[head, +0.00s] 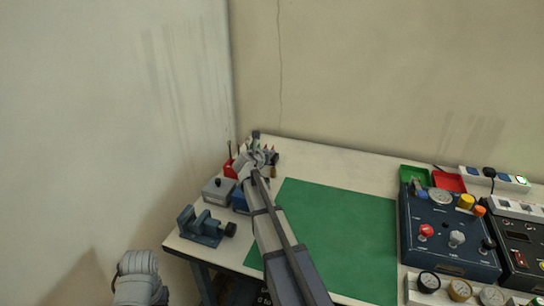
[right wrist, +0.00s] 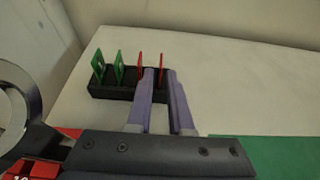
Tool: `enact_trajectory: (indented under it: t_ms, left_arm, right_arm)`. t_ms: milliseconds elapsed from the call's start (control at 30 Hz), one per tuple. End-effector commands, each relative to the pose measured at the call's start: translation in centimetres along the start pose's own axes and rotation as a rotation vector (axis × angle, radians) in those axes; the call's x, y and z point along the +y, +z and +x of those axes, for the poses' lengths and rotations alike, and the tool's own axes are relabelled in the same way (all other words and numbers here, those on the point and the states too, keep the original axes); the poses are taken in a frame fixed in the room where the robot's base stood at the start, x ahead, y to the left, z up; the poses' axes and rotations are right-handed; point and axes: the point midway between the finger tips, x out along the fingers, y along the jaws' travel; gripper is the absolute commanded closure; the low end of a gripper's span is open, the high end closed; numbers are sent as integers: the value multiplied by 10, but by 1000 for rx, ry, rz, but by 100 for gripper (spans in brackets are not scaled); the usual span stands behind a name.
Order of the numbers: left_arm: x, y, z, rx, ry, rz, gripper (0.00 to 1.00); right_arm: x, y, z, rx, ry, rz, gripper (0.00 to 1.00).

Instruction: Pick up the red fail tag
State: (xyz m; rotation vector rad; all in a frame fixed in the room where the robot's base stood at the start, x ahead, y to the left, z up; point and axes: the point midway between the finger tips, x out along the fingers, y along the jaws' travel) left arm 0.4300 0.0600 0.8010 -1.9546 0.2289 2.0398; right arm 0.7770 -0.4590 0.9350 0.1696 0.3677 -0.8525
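Two red tags stand upright in a black rack (right wrist: 112,88) in the right wrist view: one red tag (right wrist: 139,66) just left of my fingers, another red tag (right wrist: 162,62) between the fingertips. Two green tags, a green tag (right wrist: 98,66) and a second green tag (right wrist: 119,60), stand further left. My right gripper (right wrist: 159,74) is slightly open, its fingers on either side of the right-hand red tag; contact cannot be made out. In the head view my right gripper (head: 260,166) hides most of the rack.
A blue vise (head: 203,226) and a grey box (head: 218,190) stand at the table's left end. A green mat (head: 345,230) lies clear in the middle. Green (head: 414,174) and red (head: 449,181) trays and a dark control panel (head: 447,245) stand right.

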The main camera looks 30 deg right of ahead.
Motion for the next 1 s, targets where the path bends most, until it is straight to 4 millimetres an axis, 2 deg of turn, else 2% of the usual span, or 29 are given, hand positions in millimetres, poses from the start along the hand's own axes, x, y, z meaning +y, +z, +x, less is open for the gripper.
enact_trajectory:
  t_ms: [400, 633, 800, 1000]
  left_arm:
    - [2, -1, 22, 0, 0, 0, 100]
    - [2, -1, 21, 0, 0, 0, 100]
    - [2, -1, 21, 0, 0, 0, 100]
    - [2, -1, 21, 0, 0, 0, 100]
  right_arm:
    - [0, -3, 51, 0, -1, 0, 81]
    - [-1, -2, 50, 0, 0, 0, 81]
    - [-1, -2, 50, 0, 0, 0, 100]
    - [0, -2, 50, 0, 0, 0, 100]
